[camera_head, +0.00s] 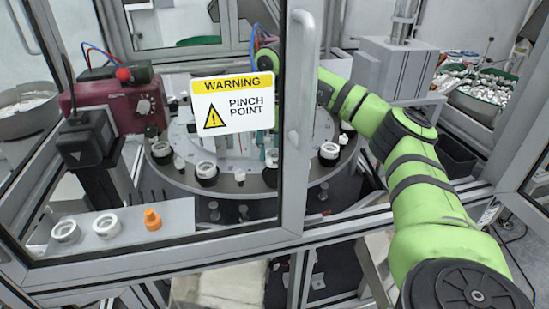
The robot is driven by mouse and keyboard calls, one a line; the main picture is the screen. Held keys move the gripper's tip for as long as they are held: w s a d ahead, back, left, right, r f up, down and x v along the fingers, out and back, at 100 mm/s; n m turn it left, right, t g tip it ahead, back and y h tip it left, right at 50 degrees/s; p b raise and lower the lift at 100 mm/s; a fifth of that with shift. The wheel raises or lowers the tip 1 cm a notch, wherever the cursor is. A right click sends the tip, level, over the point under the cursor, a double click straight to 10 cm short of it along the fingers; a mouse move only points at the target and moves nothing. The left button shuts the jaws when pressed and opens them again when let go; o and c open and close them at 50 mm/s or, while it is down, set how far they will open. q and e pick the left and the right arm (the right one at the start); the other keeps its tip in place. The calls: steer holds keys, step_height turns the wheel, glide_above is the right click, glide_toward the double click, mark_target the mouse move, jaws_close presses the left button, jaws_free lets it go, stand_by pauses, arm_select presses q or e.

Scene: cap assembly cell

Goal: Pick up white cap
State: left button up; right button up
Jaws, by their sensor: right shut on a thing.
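My right arm reaches in from the right through the open side of the cell and passes behind the door post. My right gripper (268,64) is behind the door glass, and its fingers are largely hidden by the warning sign. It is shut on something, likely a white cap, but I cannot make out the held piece. White ring-like parts (206,170) sit in dark holders around the round table (222,186), with small white pieces (240,176) between them. One white part (271,158) shows just below the sign. My left gripper is not in view.
The framed glass door with its post (299,190) and warning sign (232,104) stands in front. A grey ledge (125,241) at front left holds two white rings (106,224) and an orange piece (152,220). A maroon machine (112,106) stands left. A parts bowl (480,85) stands far right.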

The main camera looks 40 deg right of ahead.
steer(key=f+p, duration=0.2)
steer(key=f, duration=0.1)
steer(key=shift+s+f, duration=0.15)
steer(key=shift+s, duration=0.05)
steer(key=shift+w+f, duration=0.1)
steer(key=shift+f, duration=0.4)
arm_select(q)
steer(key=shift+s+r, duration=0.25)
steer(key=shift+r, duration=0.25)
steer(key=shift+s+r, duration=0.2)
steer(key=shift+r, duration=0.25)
arm_select(e)
steer(key=o, duration=1.2)
steer(key=shift+o, duration=0.2)
steer(key=shift+r, duration=0.1)
